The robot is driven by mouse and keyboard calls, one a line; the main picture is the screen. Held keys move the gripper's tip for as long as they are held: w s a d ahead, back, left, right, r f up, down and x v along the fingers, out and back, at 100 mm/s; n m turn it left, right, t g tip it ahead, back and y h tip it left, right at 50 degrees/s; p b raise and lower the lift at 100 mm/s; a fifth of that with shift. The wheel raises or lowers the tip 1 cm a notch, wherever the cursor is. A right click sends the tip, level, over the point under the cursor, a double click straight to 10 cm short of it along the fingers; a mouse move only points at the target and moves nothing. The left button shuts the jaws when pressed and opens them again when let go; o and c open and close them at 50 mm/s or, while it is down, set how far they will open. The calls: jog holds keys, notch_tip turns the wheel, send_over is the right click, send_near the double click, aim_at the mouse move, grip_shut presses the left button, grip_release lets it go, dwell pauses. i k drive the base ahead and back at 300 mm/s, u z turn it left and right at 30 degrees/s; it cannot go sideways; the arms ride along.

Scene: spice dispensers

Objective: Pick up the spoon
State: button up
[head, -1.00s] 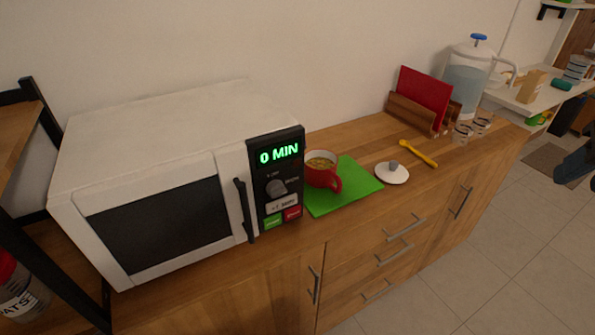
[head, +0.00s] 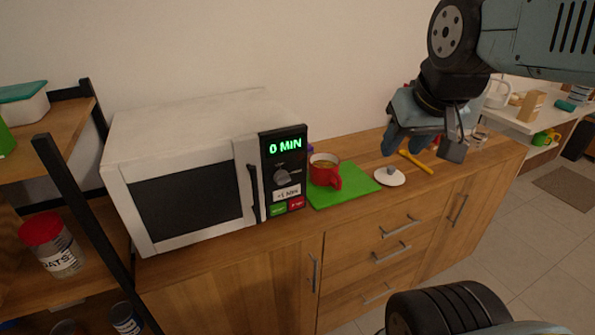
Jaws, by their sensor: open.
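A yellow spoon (head: 416,161) lies on the wooden counter, right of a white lid with a grey knob. My gripper (head: 424,150) hangs from the upper right of the head view, fingers pointing down, in front of the spoon's surroundings. It is open with nothing between its fingers. The fingertips appear just above the spoon in the picture; the exact height over the counter cannot be told. The gripper hides much of the rack and the jug behind it.
A red mug (head: 326,176) stands on a green board (head: 346,193), left of the white lid (head: 389,177). A white microwave (head: 185,190) fills the counter's left part. A shelf with a red-lidded jar (head: 52,245) is at far left. The counter's front edge by the spoon is clear.

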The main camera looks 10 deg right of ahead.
aim_at(404, 154)
jog(key=z, duration=0.05)
jog(key=k, duration=0.9)
jog(key=u, duration=0.25)
jog(key=i, duration=0.9)
jog(key=z, duration=0.95)
